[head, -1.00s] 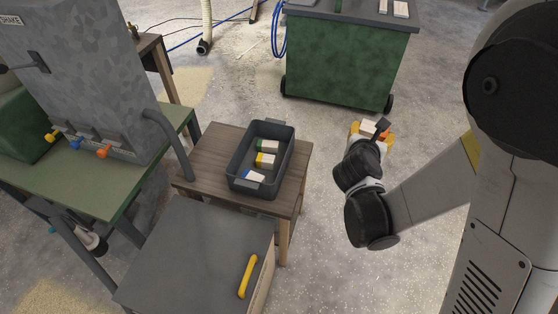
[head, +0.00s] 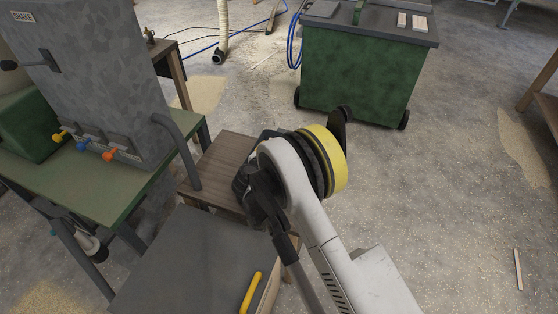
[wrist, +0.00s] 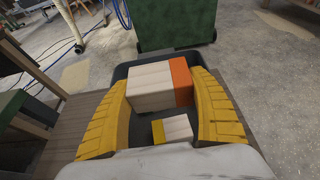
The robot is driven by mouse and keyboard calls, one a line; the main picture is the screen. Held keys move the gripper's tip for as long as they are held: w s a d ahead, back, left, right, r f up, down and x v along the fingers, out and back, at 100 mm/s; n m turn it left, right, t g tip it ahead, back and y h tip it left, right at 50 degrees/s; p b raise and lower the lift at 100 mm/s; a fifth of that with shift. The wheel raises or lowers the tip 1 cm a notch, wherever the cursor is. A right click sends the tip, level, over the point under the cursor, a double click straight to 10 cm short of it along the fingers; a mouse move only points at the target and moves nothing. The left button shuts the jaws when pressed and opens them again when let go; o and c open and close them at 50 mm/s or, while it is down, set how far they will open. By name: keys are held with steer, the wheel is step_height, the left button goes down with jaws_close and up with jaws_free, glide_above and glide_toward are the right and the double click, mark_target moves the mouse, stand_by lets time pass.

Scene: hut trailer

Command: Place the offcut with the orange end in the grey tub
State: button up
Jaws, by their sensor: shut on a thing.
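In the wrist view my gripper (wrist: 162,84) has its yellow fingers on either side of a pale wooden offcut with an orange end (wrist: 182,80). It is shut on this offcut, with the orange end to the right. The offcut is over the dark grey tub (wrist: 121,72), whose far rim shows behind it. An offcut with a yellow end (wrist: 173,129) shows below, between the fingers. I cannot tell how high the held offcut is above the tub floor. In the head view my arm hides most of the tub and the held offcut.
The tub stands on a small wooden table (head: 224,158). A grey-topped cabinet (head: 205,255) with a yellow handle (head: 251,292) is in front. A green bench with a grey machine (head: 95,80) stands to the left. A green wheeled cart (head: 358,75) stands behind.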

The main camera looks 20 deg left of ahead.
steer(key=x, duration=0.2)
steer(key=f+b+x, duration=0.1)
steer(key=x, duration=0.2)
steer(key=a+b+x, duration=0.1)
steer(key=x, duration=0.1)
steer(key=shift+w+f, duration=0.1)
steer(key=shift+f, duration=0.2)
steer(key=shift+d+f+b, duration=0.1)
steer(key=shift+f+b, duration=1)
steer(key=shift+f, duration=0.8)
steer(key=shift+f, duration=0.3)
steer(key=o, duration=1.2)
